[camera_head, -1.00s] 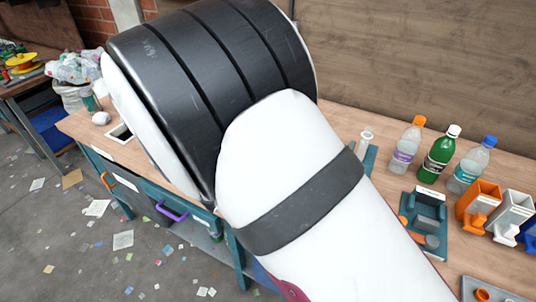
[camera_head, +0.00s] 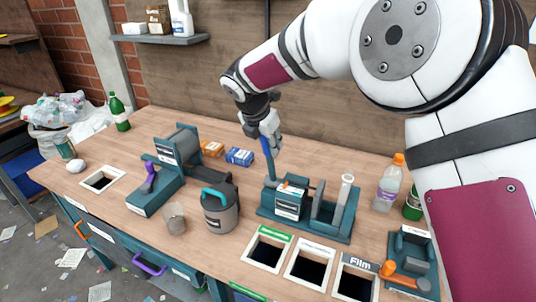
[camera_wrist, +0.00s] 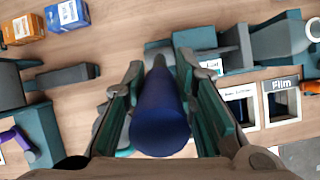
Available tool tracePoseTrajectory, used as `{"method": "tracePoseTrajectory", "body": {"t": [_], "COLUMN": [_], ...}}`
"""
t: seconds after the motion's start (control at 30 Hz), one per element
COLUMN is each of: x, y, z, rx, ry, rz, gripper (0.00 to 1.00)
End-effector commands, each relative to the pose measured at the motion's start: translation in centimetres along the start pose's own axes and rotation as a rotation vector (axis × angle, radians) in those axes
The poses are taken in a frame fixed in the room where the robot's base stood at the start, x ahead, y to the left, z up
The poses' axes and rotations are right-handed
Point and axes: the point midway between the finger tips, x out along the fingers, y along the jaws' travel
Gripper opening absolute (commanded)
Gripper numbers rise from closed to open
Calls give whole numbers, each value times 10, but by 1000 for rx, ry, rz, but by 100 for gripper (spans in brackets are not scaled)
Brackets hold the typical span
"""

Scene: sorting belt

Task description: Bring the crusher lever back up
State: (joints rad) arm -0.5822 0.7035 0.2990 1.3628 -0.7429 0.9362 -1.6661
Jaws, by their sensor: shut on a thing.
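The crusher (camera_head: 318,212) is a teal machine with a grey block and a white label, standing on the wooden bench right of centre. Its lever has a blue handle (camera_head: 266,147) at the top and stands nearly upright in the head view. My gripper (camera_head: 265,130) is above the crusher's left end, shut on the blue handle. In the wrist view the blue handle (camera_wrist: 160,115) lies between my two fingers, its thick end toward the camera. The lever's lower joint is partly hidden there.
A teal machine with a purple lever (camera_head: 150,178) and a grey canister (camera_head: 219,212) stand to the left. Orange (camera_head: 211,149) and blue (camera_head: 240,156) boxes lie behind. A clear bottle (camera_head: 389,182) stands at right. Labelled bench openings are in front.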

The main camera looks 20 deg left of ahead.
Motion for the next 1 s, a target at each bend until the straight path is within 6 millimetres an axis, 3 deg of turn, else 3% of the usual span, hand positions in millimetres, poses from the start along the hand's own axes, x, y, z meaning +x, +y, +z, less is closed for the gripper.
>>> {"method": "tracePoseTrajectory", "body": {"t": [0.03,0.4,1.0], "x": [6,15,18], "y": [4,8,10], "z": [9,31,40], "rx": [5,-8,-13], "ry": [28,205,273], "rz": [3,-33,-49], "gripper": [0,0,0]}}
